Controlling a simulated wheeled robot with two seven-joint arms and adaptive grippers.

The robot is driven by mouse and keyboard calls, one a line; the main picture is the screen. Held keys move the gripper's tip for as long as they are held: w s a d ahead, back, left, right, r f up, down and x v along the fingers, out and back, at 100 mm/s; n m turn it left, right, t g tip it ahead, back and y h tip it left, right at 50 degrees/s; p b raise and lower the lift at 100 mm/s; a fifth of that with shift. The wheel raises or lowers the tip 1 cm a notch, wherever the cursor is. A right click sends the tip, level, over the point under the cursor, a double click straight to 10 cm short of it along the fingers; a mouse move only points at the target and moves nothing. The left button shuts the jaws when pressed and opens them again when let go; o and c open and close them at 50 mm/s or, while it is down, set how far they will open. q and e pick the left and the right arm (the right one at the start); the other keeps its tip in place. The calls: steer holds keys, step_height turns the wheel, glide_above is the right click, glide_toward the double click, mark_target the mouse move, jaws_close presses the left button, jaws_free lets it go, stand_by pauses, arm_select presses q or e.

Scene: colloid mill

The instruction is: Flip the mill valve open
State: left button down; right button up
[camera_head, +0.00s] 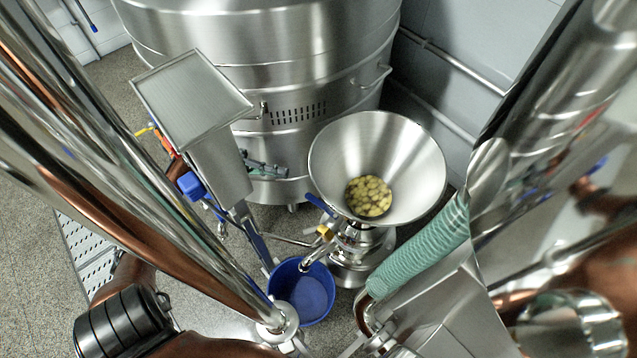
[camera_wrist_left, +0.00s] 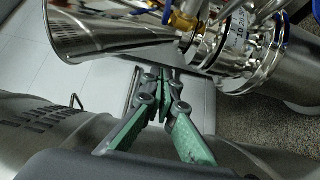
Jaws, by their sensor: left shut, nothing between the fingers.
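The mill (camera_head: 356,262) stands under a steel funnel (camera_head: 425,160) at the centre right of the head view. Its valve has a blue handle (camera_head: 318,203) and a yellow part (camera_head: 325,232). In the left wrist view the blue handle (camera_wrist_left: 168,12) shows at the top edge, partly cut off, beside the yellow part (camera_wrist_left: 183,22). My left gripper (camera_head: 284,171), with green pads, is left of the handle and apart from it. In its wrist view the left gripper (camera_wrist_left: 165,75) is shut and empty. My right gripper is not visible.
A blue bucket (camera_head: 303,292) stands below the spout. A large steel tank (camera_head: 260,60) is behind. A flat metal plate on a column (camera_head: 190,98) stands left of the mill. A green-ribbed hose (camera_head: 420,245) runs at the right. Yellowish pieces (camera_head: 369,196) lie in the funnel.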

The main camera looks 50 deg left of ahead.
mark_target(315, 201)
arm_select(q)
steer(key=shift+r, duration=0.3)
steer(key=shift+d, duration=0.1)
steer(key=x, duration=1)
steer(key=shift+s+d, duration=0.2)
steer(key=shift+s, duration=0.8)
steer(key=shift+s+d, duration=0.2)
steer(key=shift+s, duration=0.85)
